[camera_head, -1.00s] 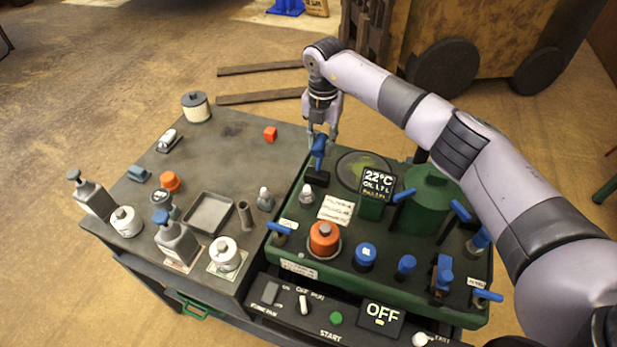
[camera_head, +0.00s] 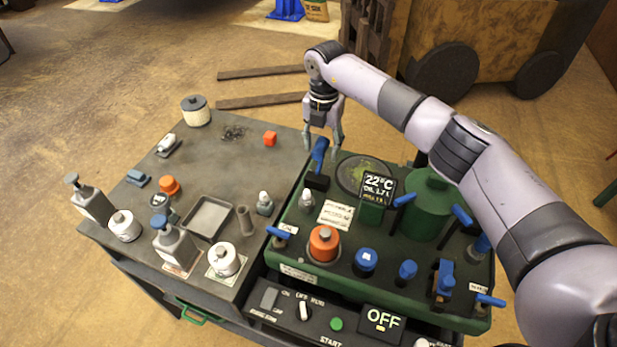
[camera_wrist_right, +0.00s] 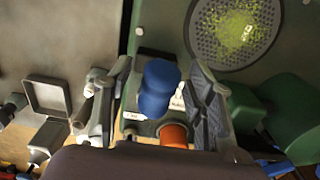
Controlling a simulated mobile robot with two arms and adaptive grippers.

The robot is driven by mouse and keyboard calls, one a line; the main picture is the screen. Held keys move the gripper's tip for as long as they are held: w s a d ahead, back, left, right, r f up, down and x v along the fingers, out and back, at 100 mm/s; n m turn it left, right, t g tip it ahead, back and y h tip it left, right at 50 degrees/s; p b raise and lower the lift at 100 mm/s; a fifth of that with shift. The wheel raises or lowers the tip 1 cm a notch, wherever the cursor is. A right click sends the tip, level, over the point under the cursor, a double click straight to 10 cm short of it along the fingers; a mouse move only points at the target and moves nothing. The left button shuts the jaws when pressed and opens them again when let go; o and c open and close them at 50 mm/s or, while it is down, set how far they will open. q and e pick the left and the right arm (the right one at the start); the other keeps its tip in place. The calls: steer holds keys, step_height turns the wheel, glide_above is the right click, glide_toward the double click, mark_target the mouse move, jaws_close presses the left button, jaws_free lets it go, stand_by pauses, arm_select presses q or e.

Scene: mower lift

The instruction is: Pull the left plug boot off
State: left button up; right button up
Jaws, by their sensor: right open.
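The blue plug boot (camera_head: 319,153) at the far left corner of the green mower deck stands upright, slightly tilted, above a black block (camera_head: 316,181). My right gripper (camera_head: 322,143) is above it, open, with its fingers apart to either side of the boot's top. In the right wrist view the boot (camera_wrist_right: 157,90) appears between the two spread fingers, with a visible gap on each side. Its lower end is hidden there. My left gripper is not in view.
The deck carries an orange cap (camera_head: 324,243), a blue cap (camera_head: 365,260), several blue levers and a temperature display (camera_head: 377,189).

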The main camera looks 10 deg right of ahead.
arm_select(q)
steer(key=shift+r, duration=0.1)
arm_select(e)
steer(key=shift+r, duration=0.1)
arm_select(q)
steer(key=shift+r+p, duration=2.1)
steer(key=shift+p, duration=0.15)
arm_select(e)
steer(key=shift+r, duration=3.4)
arm_select(q)
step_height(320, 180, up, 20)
steer(key=p, duration=1.2)
steer(key=shift+p, duration=0.3)
arm_select(e)
step_height(320, 180, up, 13)
steer(key=shift+f, duration=0.2)
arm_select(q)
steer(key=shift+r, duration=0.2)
arm_select(e)
steer(key=shift+r, duration=1.1)
